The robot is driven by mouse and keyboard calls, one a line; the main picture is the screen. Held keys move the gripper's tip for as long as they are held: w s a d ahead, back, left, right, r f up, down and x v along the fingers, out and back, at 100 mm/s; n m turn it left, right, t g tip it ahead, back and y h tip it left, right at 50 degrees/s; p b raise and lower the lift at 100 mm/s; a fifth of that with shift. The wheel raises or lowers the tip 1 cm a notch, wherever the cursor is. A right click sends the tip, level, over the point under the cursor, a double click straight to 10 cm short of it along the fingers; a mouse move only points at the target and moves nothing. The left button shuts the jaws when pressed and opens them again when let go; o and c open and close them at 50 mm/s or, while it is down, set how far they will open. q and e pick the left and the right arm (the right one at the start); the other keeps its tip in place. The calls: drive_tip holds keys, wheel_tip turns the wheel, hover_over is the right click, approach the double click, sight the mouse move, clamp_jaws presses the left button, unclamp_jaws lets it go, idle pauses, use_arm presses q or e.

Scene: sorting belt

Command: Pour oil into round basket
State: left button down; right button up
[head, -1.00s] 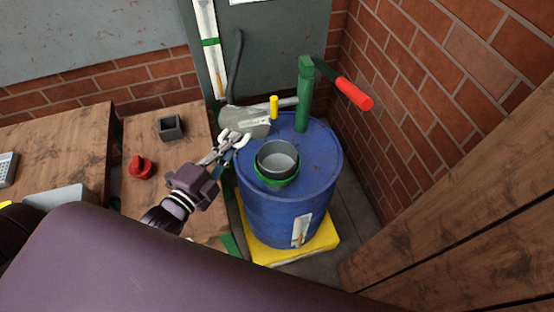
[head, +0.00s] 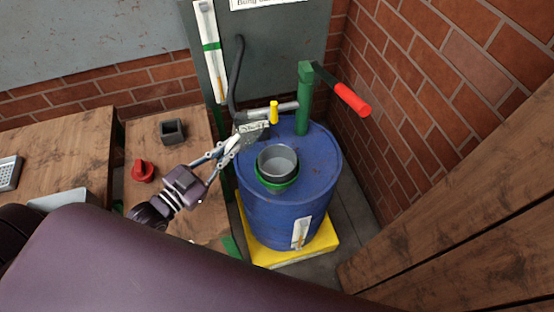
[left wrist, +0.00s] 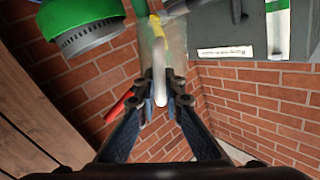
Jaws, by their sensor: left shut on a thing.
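I cannot tell whether any oil is flowing. My right gripper is out of view.
A green pump (head: 304,95) with a red-gripped lever (head: 352,97) and yellow tap (head: 274,112) stands behind the basket. A wooden bench (head: 170,203) holds a red knob (head: 142,171) and dark square cup (head: 172,131). Brick wall and planks close the right side.

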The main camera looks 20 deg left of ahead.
use_arm(q)
drive_tip(key=shift+a+f+n+b, duration=0.2)
drive_tip(key=shift+f+n+b, duration=0.1)
drive_tip(key=shift+f+n, duration=0.15)
drive_tip(key=shift+w+a+n, duration=0.1)
drive_tip(key=shift+n, duration=0.15)
drive_tip(key=shift+a+r+n, duration=0.2)
drive_tip(key=shift+a+n, duration=0.05)
drive_tip(key=shift+n, duration=0.45)
drive_tip(key=shift+r, duration=0.1)
wheel_tip(320, 180, up, 6)
drive_tip(key=p, duration=0.6)
